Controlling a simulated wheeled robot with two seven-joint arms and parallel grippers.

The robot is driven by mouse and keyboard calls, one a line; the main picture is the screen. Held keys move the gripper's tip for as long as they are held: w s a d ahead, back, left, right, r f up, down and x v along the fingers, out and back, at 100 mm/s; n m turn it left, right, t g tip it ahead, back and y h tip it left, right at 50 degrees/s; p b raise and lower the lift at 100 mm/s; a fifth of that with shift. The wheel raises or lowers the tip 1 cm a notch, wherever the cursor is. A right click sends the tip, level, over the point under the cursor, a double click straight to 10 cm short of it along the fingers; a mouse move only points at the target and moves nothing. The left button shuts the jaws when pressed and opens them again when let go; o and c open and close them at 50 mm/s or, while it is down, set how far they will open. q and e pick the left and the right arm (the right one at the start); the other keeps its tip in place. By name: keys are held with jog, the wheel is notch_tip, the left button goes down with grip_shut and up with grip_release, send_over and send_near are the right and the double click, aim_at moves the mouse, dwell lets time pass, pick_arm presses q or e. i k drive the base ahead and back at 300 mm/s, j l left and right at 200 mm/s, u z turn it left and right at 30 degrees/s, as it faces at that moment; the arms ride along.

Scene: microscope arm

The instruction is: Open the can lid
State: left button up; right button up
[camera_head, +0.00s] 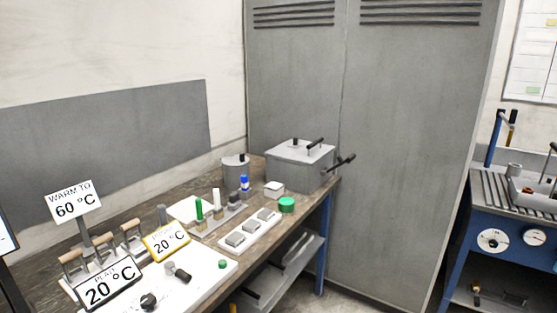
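A grey cylindrical can (236,178) stands on the workbench near the wall, left of a larger grey metal box. Its flat lid (236,160) has a small black knob on top and appears to sit on the can. Neither of my grippers shows in this view.
The grey box (297,168), with a handled lid and a side lever, stands at the bench's far end. Green, white and blue-capped items stand in a rack (222,215) in front of the can. A white tray (248,232), a green round piece (286,204) and temperature signs (108,283) occupy the bench (300,208).

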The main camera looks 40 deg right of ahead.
aim_at(237, 161)
jog(key=z, duration=1.1)
jog(key=u, duration=0.35)
